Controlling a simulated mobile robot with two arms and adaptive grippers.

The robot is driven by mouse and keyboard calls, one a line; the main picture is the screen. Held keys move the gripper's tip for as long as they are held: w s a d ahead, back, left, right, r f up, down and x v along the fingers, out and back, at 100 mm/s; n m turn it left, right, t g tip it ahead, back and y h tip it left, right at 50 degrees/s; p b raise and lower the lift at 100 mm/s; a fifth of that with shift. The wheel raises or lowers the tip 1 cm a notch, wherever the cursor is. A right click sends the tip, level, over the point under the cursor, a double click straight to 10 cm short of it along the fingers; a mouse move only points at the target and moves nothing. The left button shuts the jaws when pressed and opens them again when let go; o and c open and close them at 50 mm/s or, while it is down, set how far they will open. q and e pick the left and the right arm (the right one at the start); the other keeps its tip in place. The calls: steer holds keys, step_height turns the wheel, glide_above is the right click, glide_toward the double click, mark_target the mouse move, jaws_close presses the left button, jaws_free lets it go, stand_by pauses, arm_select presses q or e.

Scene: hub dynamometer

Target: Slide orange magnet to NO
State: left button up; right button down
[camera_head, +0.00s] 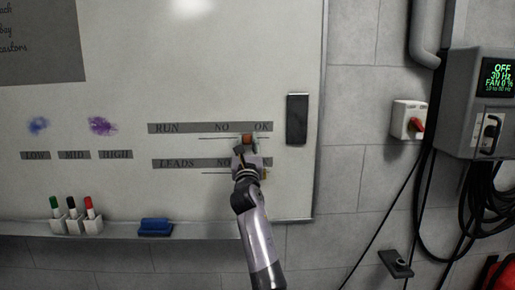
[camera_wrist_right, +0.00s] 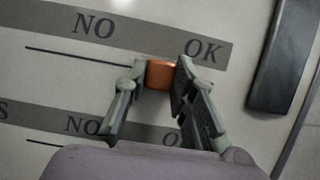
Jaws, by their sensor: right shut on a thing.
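The orange magnet (camera_wrist_right: 160,74) is on the whiteboard, on the line under the RUN strip (camera_head: 181,128). It sits between the words NO and OK, nearer to OK, and also shows in the head view (camera_head: 248,139). My right gripper (camera_wrist_right: 158,75) is shut on the magnet, with one finger on each side. In the head view the right gripper (camera_head: 246,148) reaches up from below and covers part of the LEADS strip (camera_head: 180,163). A small yellowish piece (camera_head: 264,174) shows at the lower line by the gripper. My left gripper is not in view.
A black block (camera_head: 297,118) is on the board right of OK. A tray (camera_head: 120,229) below holds markers (camera_head: 72,208) and a blue eraser (camera_head: 155,227). A red-knobbed switch (camera_head: 416,124) and a control box (camera_head: 485,100) are on the wall at right. The line left of the magnet is clear.

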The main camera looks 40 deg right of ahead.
steer(key=w+a+b, duration=0.1)
steer(key=a, duration=0.1)
steer(key=w+a, duration=0.2)
steer(key=w+a+b, duration=0.1)
steer(key=w+a, duration=0.1)
steer(key=shift+w+f+b, duration=0.1)
steer(key=shift+f+b, duration=0.2)
steer(key=shift+r, duration=0.2)
steer(key=shift+a, duration=0.15)
steer(key=c, duration=1.7)
jaws_free()
steer(key=o, duration=0.4)
steer(key=shift+w+a, duration=0.1)
steer(key=shift+w, duration=0.05)
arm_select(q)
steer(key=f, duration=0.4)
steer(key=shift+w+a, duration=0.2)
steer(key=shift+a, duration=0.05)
arm_select(e)
glide_toward(221, 135)
steer(key=v, duration=0.6)
steer(key=shift+a+f, duration=0.1)
steer(key=shift+f, duration=0.05)
